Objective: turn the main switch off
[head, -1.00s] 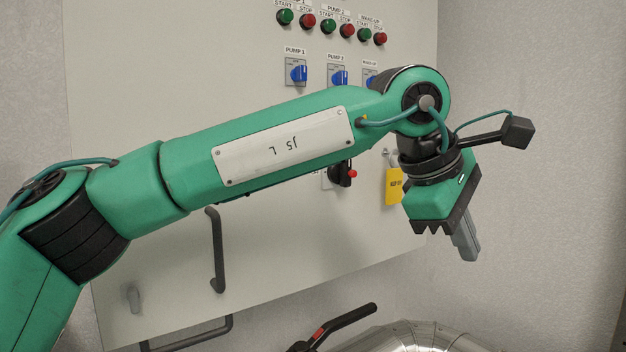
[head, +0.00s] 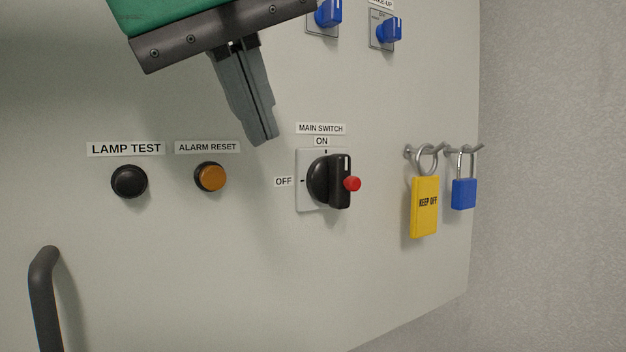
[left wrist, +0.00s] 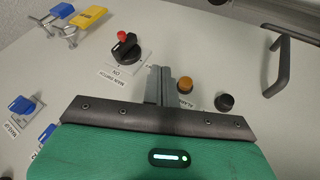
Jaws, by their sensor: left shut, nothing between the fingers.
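The main switch (head: 329,181) is a black rotary handle on a pale square plate, with a red knob (head: 352,184) on its right side. Its handle stands upright, in line with the ON mark above; OFF is marked at its left. My left gripper (head: 264,140) is shut and empty, up and to the left of the switch, and does not look to touch it. In the left wrist view the main switch (left wrist: 126,50) is above and left of the shut fingers (left wrist: 160,72). My right gripper does not show.
Left of the switch are the orange alarm reset button (head: 210,177) and the black lamp test button (head: 129,181). A dark door handle (head: 43,300) is at lower left. Blue selector knobs (head: 389,31) are above.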

